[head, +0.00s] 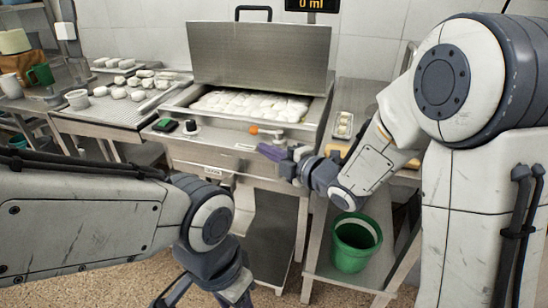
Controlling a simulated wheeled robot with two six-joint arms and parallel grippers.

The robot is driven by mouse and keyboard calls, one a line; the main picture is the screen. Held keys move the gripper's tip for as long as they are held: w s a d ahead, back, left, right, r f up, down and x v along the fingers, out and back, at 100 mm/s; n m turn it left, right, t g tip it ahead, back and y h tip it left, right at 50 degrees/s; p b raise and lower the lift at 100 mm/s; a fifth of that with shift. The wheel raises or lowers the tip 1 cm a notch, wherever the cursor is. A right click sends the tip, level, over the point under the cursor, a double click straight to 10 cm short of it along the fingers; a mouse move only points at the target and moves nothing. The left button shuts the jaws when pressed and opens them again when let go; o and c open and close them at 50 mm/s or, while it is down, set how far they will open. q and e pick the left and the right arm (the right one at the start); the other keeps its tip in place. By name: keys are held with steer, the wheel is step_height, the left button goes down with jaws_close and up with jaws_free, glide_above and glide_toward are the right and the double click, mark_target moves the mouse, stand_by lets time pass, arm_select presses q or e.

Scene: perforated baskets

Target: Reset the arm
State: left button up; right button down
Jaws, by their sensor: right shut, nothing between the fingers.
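My right arm comes in from the right, and its gripper (272,152) is shut and empty. Its purple-grey fingers point left in front of the steel cooker (245,147), just below a small orange object (254,130). I cannot tell whether it touches the cooker's front. My left arm comes in from the left and bends down at the wrist. Its gripper (205,297) is low at the bottom edge, partly cut off, so its opening does not show.
The cooker's lid (262,60) stands open over white pieces (250,105). A left table (110,118) holds more white pieces and a cup (77,99). A green bucket (352,258) stands on a low shelf at right. A small tray (343,124) lies right of the cooker.

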steer(key=s+d+f+m+g+h, duration=0.1)
steer(key=s+f+m+g+h, duration=0.25)
steer(key=s+m, duration=0.45)
steer(key=s+d+f+m+g+h, duration=0.1)
steer(key=s+f+m+g+h, duration=0.3)
steer(key=s, duration=0.9)
steer(key=s+d+f+m+g+h, duration=0.15)
steer(key=s+m+g, duration=0.35)
steer(key=s, duration=0.5)
step_height(320, 180, up, 19)
steer(key=p, duration=1.8)
steer(key=shift+s+r+h, duration=0.15)
steer(key=shift+s+h, duration=0.15)
